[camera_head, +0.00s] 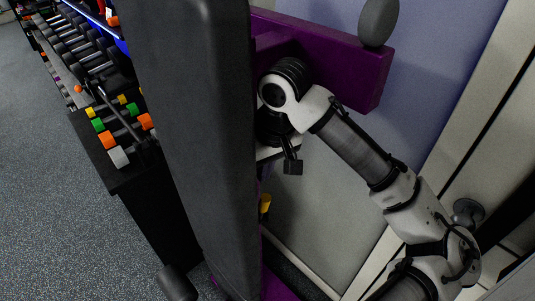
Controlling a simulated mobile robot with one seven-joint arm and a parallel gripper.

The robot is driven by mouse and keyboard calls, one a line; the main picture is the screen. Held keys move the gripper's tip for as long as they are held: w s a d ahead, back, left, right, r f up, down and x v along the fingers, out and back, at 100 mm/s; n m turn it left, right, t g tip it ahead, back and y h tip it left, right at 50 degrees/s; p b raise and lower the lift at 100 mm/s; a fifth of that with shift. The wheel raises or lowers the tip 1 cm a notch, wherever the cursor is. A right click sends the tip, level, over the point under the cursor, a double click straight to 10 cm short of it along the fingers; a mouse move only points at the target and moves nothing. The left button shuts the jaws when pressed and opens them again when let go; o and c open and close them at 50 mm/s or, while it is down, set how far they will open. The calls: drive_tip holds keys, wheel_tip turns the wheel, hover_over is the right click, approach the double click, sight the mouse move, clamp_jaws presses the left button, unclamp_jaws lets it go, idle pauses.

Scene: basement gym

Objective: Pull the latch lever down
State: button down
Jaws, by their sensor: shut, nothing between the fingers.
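My gripper (292,167) is dark and hangs at the end of my white and grey arm, in the upper middle of the head view. It points downward close to the right edge of a large black padded board (195,130). Its fingers are together and hold nothing. No latch lever can be made out clearly.
A rack of dumbbells (85,50) and a black stand with coloured weights (120,155) are at the left. A grey-blue wall (330,215) is close behind the frame. A grey rounded end piece (378,20) sticks up at the upper right. Speckled floor at the left is clear.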

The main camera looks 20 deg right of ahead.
sight(263, 206)
drive_tip(key=shift+w+a+f, duration=0.1)
drive_tip(key=shift+w+f, duration=0.05)
drive_tip(key=shift+f, duration=0.75)
drive_tip(key=shift+w+a+f, duration=0.1)
drive_tip(key=shift+w+f, duration=0.05)
drive_tip(key=shift+f, duration=0.75)
